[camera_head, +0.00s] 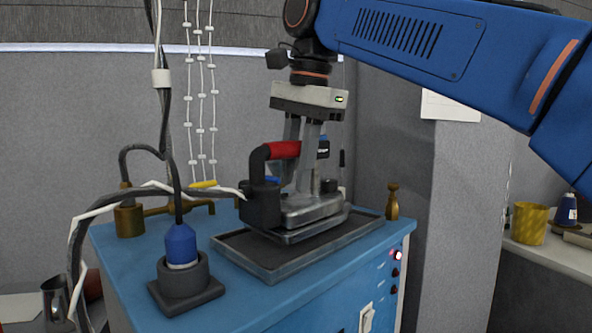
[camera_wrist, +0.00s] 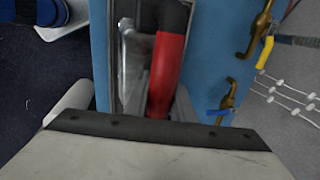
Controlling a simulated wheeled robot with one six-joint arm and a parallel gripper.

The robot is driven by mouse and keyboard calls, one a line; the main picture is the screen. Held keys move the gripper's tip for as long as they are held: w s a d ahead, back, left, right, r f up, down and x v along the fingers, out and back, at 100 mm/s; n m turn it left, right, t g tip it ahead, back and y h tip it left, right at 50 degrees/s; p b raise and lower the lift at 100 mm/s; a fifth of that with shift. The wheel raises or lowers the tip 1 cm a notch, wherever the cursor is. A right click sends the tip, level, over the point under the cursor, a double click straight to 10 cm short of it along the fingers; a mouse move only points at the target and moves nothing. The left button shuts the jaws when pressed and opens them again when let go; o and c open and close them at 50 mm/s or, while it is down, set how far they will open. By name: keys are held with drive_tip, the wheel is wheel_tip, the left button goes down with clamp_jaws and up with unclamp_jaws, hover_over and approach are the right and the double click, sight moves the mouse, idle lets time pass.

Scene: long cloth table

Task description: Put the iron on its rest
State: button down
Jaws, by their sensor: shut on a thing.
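The iron (camera_head: 263,204) has a black body, a grey metal soleplate and a red handle (camera_head: 283,150). It is over the rest, a dark tray with a metal rim (camera_head: 268,273) on top of the blue cabinet. The iron looks level; I cannot tell whether its sole touches the tray. My gripper (camera_head: 300,180) points down with its fingers around the handle, shut on it. In the wrist view the red handle (camera_wrist: 168,70) runs between the fingers, and part of the tray and iron is hidden by my gripper.
A blue plug in a dark socket block (camera_head: 183,285) stands at the cabinet's front left, with hoses and cables beside it. Brass valves (camera_head: 130,217) are at the back left. A small brass fitting (camera_head: 392,202) stands right of the tray. A yellow cup (camera_head: 530,222) is on a side table.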

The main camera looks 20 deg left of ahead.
drive_tip(key=shift+f, duration=0.8)
idle(0.6)
drive_tip(key=c, duration=1.4)
unclamp_jaws()
drive_tip(key=shift+c, duration=0.2)
drive_tip(key=shift+f, duration=0.1)
